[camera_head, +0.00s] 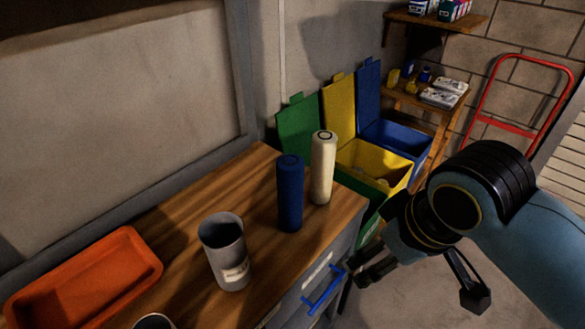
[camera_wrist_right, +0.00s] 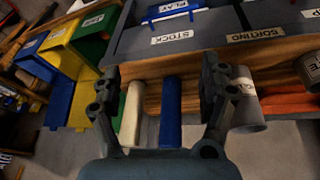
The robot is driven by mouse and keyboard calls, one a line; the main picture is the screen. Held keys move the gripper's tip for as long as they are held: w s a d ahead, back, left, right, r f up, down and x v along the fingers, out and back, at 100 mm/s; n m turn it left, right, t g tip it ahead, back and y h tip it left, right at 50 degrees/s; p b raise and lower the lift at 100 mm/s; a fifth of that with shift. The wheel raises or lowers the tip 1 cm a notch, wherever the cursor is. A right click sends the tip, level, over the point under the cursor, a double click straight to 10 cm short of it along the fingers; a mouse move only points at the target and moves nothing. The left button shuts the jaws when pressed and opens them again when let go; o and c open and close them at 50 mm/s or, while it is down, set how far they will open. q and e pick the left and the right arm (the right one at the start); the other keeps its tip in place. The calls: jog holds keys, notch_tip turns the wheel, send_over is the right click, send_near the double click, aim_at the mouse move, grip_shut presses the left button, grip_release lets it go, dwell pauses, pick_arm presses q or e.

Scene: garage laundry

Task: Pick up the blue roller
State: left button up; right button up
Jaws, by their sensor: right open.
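The blue roller (camera_head: 290,193) stands upright on the wooden workbench (camera_head: 184,220) near its right end. A cream roller (camera_head: 323,166) stands just behind it to the right. My right gripper (camera_head: 418,281) is open and empty, off the bench's right edge and apart from the rollers. In the right wrist view the blue roller (camera_wrist_right: 171,112) and the cream roller (camera_wrist_right: 132,113) appear between the open fingers of the right gripper (camera_wrist_right: 160,95), farther away. My left gripper is not in view.
A grey labelled cup (camera_head: 226,252) stands left of the blue roller. An orange tray (camera_head: 82,281) lies at the bench's left. Green, yellow and blue bins (camera_head: 388,160) stand beyond the bench. A drawer with a blue handle (camera_head: 323,291) is on the bench's front.

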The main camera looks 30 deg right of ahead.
jog(key=w+r+p, duration=0.1)
jog(key=w+r, duration=0.3)
jog(key=r, duration=0.3)
jog(key=t+y, duration=0.1)
jog(key=t, duration=0.1)
send_near(291, 161)
jog(key=s+f, duration=0.1)
jog(key=s, duration=0.1)
jog(key=shift+n+t+y, duration=0.3)
jog(key=x, duration=0.3)
jog(key=w+x, duration=0.1)
jog(key=shift+w+d, duration=0.15)
jog(key=shift+w, duration=0.05)
jog(key=shift+d+p+x, duration=0.15)
jog(key=shift+p+x, duration=0.3)
jog(key=shift+x, duration=1.15)
jog(key=shift+d+p+x, duration=0.1)
jog(key=shift+p+x, duration=0.3)
jog(key=shift+x, duration=1.2)
jog(key=shift+w+a+r, duration=0.1)
jog(key=shift+w+a, duration=0.05)
grip_shut()
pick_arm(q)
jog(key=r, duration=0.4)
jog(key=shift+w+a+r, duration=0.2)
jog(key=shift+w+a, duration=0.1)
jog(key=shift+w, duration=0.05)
